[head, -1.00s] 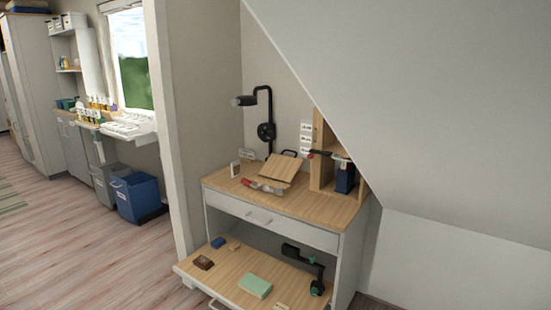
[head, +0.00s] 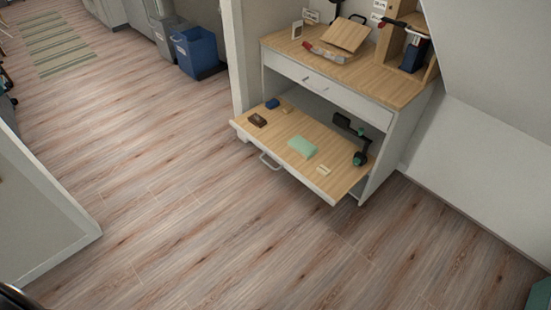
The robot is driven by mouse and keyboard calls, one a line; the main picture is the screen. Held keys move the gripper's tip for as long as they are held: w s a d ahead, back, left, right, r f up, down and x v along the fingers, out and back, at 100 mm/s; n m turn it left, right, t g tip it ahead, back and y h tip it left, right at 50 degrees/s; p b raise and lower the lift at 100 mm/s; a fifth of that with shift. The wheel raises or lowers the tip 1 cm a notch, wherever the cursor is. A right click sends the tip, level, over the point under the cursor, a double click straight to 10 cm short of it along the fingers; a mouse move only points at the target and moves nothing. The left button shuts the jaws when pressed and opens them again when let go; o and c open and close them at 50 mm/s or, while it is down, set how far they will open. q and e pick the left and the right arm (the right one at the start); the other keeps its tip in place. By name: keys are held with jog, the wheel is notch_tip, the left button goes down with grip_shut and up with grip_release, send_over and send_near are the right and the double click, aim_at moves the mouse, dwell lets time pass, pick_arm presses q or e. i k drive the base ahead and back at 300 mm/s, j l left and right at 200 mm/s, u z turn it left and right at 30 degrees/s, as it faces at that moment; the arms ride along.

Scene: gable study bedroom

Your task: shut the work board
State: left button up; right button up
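The work board (head: 265,138) is a light wood pull-out surface, slid out from the lower opening of a white cabinet (head: 380,140). It has a pale metal handle (head: 270,161) on its front edge. Neither of my grippers shows in the head view.
The cabinet's wooden top (head: 369,76) holds a tilted wooden stand (head: 346,36), a red-handled tool (head: 324,53) and a shelf unit (head: 392,38). A drawer (head: 318,85) above the board is shut. Blue bin (head: 197,51) stands back left. Floor (head: 220,220) before the board is clear.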

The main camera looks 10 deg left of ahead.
aim_at(336, 153)
jog(key=u, duration=0.45)
jog(key=i+u, duration=0.15)
jog(key=u, duration=0.75)
jog(key=i+l+u, duration=0.1)
jog(key=u, duration=0.8)
jog(key=l+u, duration=0.15)
jog(key=u, duration=0.25)
jog(key=i+l+u, duration=0.15)
jog(key=l+u, duration=0.35)
jog(key=i+l+u, duration=0.1)
jog(key=l+u, duration=0.2)
jog(key=u, duration=0.2)
jog(key=l+z, duration=0.25)
jog(key=l, duration=0.35)
jog(key=i+l+z, duration=0.15)
jog(key=l+z, duration=0.15)
jog(key=l, duration=0.25)
jog(key=z, duration=0.45)
jog(key=l+z, duration=0.1)
jog(key=z, duration=0.35)
jog(key=i+z, duration=0.1)
jog(key=z, duration=0.35)
jog(key=l+z, duration=0.1)
jog(key=z, duration=0.35)
